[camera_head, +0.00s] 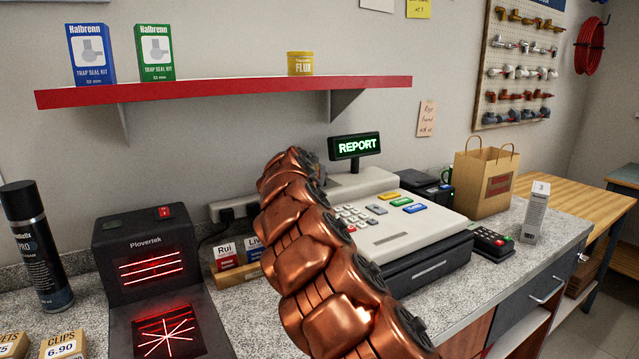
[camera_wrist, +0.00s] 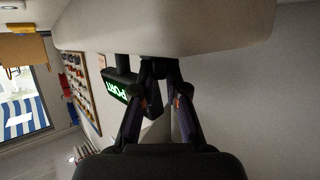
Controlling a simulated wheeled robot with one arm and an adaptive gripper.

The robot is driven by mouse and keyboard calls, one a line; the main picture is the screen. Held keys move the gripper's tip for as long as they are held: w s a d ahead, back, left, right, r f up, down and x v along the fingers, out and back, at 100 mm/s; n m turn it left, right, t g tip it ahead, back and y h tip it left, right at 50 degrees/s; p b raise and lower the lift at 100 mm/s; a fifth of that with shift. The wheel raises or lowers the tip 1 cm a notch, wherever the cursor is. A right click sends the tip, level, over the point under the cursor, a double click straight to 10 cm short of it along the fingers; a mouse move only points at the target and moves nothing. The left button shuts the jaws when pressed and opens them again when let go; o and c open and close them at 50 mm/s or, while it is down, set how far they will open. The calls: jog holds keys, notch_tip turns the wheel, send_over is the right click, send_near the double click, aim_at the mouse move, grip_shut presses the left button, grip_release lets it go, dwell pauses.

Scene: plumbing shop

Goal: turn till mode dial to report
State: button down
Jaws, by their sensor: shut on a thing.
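The till (camera_head: 425,232) is a pale cash register with a keypad and coloured keys on the counter. Its pole display (camera_head: 357,146) reads REPORT in green. My copper arm covers the till's left part, and my gripper is hidden behind it in the head view. In the wrist view the till's pale body (camera_wrist: 165,28) fills the top, and the display (camera_wrist: 122,87) shows sideways behind a finger. My gripper (camera_wrist: 159,68) has its fingertips close together at the till's side, shut on the mode dial, which is mostly hidden between them.
A scanner with red lines (camera_head: 150,255) and a spray can (camera_head: 38,245) stand left. A card terminal (camera_head: 491,240), a paper bag (camera_head: 485,180) and a white box (camera_head: 535,212) stand right of the till. A red shelf (camera_head: 230,92) runs above.

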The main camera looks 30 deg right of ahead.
jog(key=shift+w+f+m+g+h+b, duration=0.1)
jog(key=shift+f+m+g+h+b, duration=0.2)
jog(key=shift+m+g+b, duration=0.5)
jog(key=shift+w+f+m+g+h+b, duration=0.1)
jog(key=shift+m+g+h+b, duration=0.25)
jog(key=shift+b, duration=0.7)
jog(key=shift+s+r+m+g+b, duration=0.15)
jog(key=shift+m+g+b, duration=0.1)
jog(key=shift+g+b, duration=0.1)
jog(key=c, duration=1.2)
grip_release()
jog(key=shift+a+r, duration=0.1)
jog(key=shift+s+a+r, duration=0.1)
jog(key=shift+a+r, duration=0.15)
jog(key=shift+a, duration=0.15)
jog(key=v, duration=1.1)
jog(key=shift+s, duration=0.2)
jog(key=shift+d+f, duration=0.1)
jog(key=shift+f, duration=0.05)
